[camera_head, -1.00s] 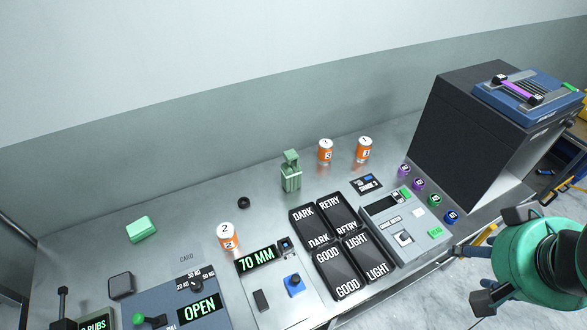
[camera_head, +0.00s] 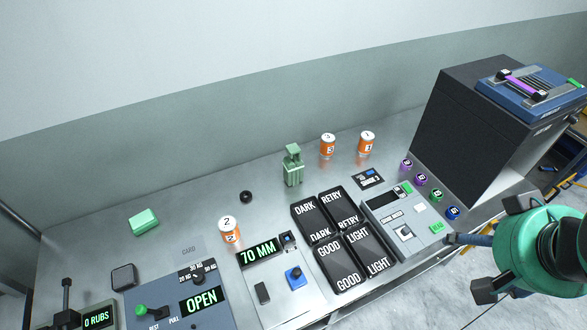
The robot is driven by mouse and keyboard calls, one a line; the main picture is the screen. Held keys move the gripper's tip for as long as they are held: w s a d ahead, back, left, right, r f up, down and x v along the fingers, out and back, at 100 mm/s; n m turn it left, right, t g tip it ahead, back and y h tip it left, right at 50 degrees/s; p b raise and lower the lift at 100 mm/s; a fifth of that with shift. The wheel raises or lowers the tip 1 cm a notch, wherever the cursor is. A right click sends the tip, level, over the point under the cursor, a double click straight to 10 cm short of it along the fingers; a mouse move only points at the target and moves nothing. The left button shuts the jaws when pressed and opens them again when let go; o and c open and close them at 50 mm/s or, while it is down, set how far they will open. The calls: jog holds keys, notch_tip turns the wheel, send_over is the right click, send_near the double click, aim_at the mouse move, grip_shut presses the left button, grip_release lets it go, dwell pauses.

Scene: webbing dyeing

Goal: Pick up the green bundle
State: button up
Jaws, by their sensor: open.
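A pale green, ribbed, upright bundle (camera_head: 293,168) with a narrower top stands on the metal bench, towards the back and near the middle of the view. A flat green block (camera_head: 144,222) lies farther left on the bench. My gripper (camera_head: 466,267) is at the lower right, past the bench's front edge. Its dark fingers are apart with nothing seen between them. It is well to the right of the bundle and not touching it. The teal wrist hides part of the floor behind it.
Orange numbered cans (camera_head: 328,145) stand right of the bundle, another (camera_head: 229,233) in front left. Black label trays (camera_head: 341,243) and a grey keypad unit (camera_head: 396,222) lie between bundle and gripper. A dark cabinet (camera_head: 478,125) rises at right. Bench left of the bundle is fairly clear.

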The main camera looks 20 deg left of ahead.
jog(key=w+a+r+n+p, duration=0.1)
jog(key=w+a+r, duration=0.1)
jog(key=w, duration=0.3)
jog(key=w+a+r+g+p, duration=0.1)
jog(key=w+a, duration=0.2)
jog(key=w, duration=0.1)
jog(key=w+a+r+n+p, duration=0.1)
jog(key=w+a+r, duration=0.1)
jog(key=w, duration=0.3)
jog(key=w+a+f+n+g+p, duration=0.2)
jog(key=w+a+f+n+p, duration=0.15)
jog(key=w+a, duration=1)
jog(key=n+g+p, duration=0.3)
jog(key=p, duration=0.3)
send_over(293, 150)
jog(key=w, duration=0.1)
notch_tip(293, 150, down, 23)
jog(key=shift+a+r, duration=0.1)
jog(key=shift+r, duration=0.05)
jog(key=shift+a+f, duration=0.15)
jog(key=shift+f, duration=0.05)
jog(key=shift+f, duration=0.1)
jog(key=shift+f, duration=4.2)
jog(key=shift+f+p, duration=0.15)
jog(key=shift+p, duration=0.15)
